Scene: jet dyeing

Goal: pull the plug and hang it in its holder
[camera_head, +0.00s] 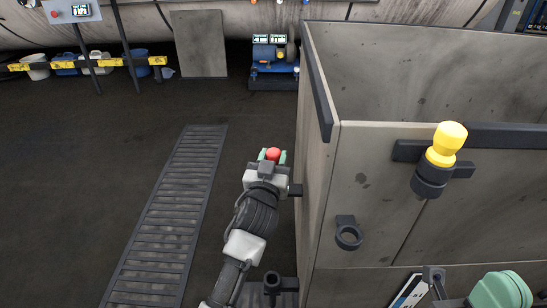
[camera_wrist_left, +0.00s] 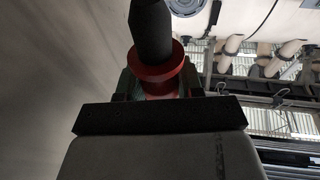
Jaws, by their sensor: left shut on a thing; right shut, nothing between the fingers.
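A red plug (camera_head: 273,154) is in my left gripper (camera_head: 271,157), low beside the left side of the grey cart. In the left wrist view the plug has a red flange (camera_wrist_left: 160,78) and a dark tapered body, held between the green fingers. An empty dark ring holder (camera_head: 348,237) is on the cart's front face, right of my left gripper and apart from it. A yellow knobbed piece (camera_head: 446,143) sits upright in a dark socket higher on the same face. My right gripper (camera_head: 500,288) is shut at the bottom right, partly cut off.
The open-topped grey cart (camera_head: 375,190) fills the right side, with dark corner edging. A slatted floor grate (camera_head: 170,215) lies left of my left arm. A blue pump unit (camera_head: 273,60) stands at the back. Buckets (camera_head: 97,63) stand behind a yellow-black rail. Floor between is clear.

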